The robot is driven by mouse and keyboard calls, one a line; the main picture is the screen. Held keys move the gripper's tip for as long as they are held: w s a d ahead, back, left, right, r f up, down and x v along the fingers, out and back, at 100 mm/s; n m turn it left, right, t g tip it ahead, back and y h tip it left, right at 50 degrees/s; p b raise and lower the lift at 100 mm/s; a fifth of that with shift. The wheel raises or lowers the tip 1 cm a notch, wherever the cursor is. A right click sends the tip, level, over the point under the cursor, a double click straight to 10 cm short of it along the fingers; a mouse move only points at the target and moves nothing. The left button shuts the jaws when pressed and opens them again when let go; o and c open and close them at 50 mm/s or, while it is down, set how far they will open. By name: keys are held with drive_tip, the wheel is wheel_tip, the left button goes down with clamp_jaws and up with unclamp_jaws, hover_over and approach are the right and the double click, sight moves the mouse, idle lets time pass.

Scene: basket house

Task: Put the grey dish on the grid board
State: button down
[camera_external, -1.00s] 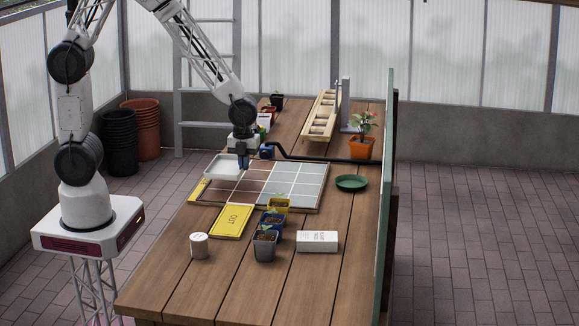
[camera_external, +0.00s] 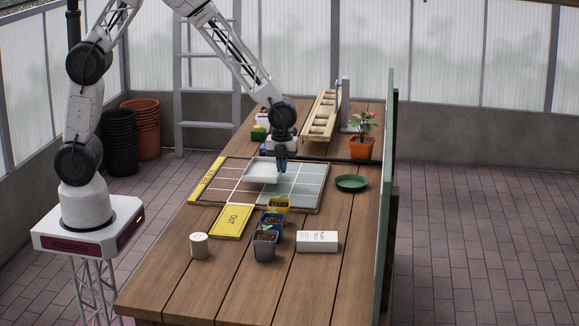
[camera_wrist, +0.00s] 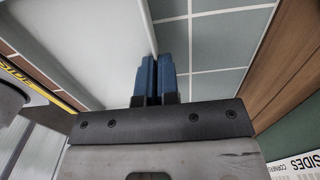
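The grey dish (camera_external: 259,171) is a shallow, pale rectangular tray. In the external view it is over the middle of the grid board (camera_external: 303,187), which has brownish squares on the left and grey-green squares on the right. My gripper (camera_external: 281,168) is at the dish's right edge, pointing down. In the wrist view the blue fingertips (camera_wrist: 157,78) are close together on the rim of the dish (camera_wrist: 95,40), with the board's squares (camera_wrist: 215,45) to the right. I cannot tell whether the dish touches the board.
A white box (camera_external: 317,241) and a white cup (camera_external: 199,245) are nearer. A red-flowered plant (camera_external: 362,147) stands behind.

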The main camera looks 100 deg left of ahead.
sight(283, 185)
drive_tip(key=shift+w, duration=0.1)
idle(0.3)
drive_tip(key=shift+f, duration=1.75)
drive_tip(key=shift+f, duration=0.15)
drive_tip(key=c, duration=1.4)
unclamp_jaws()
drive_tip(key=shift+o, duration=0.2)
wheel_tip(283, 185, up, 12)
drive_tip(key=shift+r, duration=0.2)
